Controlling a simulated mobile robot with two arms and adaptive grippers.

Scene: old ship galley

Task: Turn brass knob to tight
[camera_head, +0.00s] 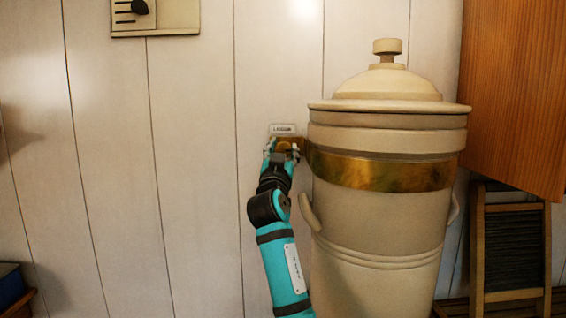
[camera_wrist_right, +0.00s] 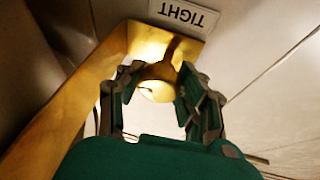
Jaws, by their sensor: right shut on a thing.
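A small brass knob (camera_wrist_right: 158,82) sits on a brass plate (camera_wrist_right: 150,42) in the right wrist view. A white label reading TIGHT (camera_wrist_right: 184,14), upside down there, is beside the plate. In the head view a small label (camera_head: 283,129) is on the wall above the brass, its text too small to read surely. My right gripper (camera_wrist_right: 157,88) is around the knob, a finger on each side, shut on it. In the head view my right gripper (camera_head: 283,150) hides most of the knob. My left gripper is not in view.
A large cream lidded urn (camera_head: 385,225) with a brass band (camera_head: 385,173) stands close to the right of my arm. A wooden cabinet (camera_head: 515,90) and a washboard (camera_head: 512,245) are farther right. The plank wall to the left is mostly bare.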

